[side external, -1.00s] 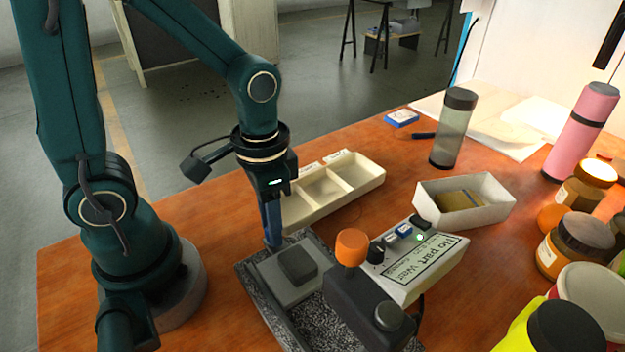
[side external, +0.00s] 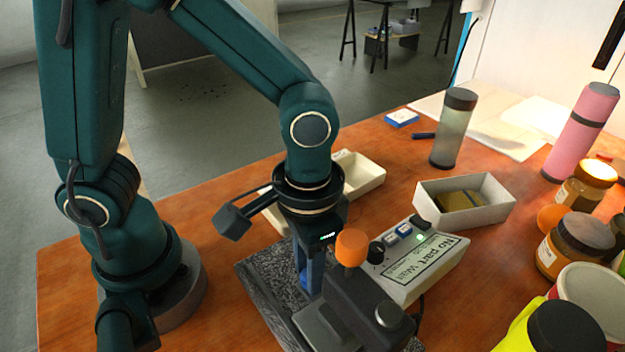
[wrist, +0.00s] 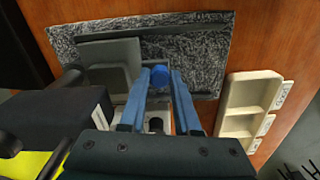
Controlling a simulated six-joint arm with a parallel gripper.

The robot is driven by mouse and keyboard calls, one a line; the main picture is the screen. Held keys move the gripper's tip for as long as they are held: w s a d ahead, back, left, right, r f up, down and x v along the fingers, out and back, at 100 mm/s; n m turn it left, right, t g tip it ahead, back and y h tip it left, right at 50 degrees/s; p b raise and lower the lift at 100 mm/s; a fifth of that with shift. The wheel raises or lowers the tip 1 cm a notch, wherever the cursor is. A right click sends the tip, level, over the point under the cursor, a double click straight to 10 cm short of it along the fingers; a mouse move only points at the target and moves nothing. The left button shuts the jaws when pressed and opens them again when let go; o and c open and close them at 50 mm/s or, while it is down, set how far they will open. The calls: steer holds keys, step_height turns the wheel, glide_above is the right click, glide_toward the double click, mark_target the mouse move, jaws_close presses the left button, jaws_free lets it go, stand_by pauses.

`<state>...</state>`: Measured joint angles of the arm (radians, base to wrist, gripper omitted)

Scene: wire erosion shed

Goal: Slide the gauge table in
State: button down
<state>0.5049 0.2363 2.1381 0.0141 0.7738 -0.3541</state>
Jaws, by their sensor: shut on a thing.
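The gauge table (side external: 318,328) is a grey sliding plate on a speckled granite base (side external: 262,268). In the side view it sits at the front of the base, partly hidden by the dark gauge head (side external: 365,305) with its orange knob. In the wrist view the gauge table (wrist: 112,55) carries a raised grey block. My gripper (side external: 308,286) is low over the base, behind the table. In the wrist view its blue fingers (wrist: 159,77) are shut on a round blue knob (wrist: 159,74) at the table's edge.
A cream divided tray (wrist: 245,105) lies near the base. A white bin (side external: 465,212) and several jars (side external: 582,245) stand right. Bare orange bench lies between them.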

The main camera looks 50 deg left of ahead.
steer(key=c, duration=0.6)
jaws_free()
steer(key=shift+d, duration=0.25)
steer(key=shift+r, duration=2.6)
steer(key=shift+s+a+r+n+t, duration=0.35)
steer(key=shift+a+r+t, duration=0.55)
steer(key=shift+a, duration=0.9)
steer(key=shift+s+a+r+n+t, duration=0.3)
steer(key=shift+a+r+t, duration=0.6)
steer(key=shift+a, duration=0.85)
steer(key=shift+s+a+r+n+t, duration=0.3)
steer(key=shift+a+r+t, duration=0.6)
steer(key=shift+a, duration=0.9)
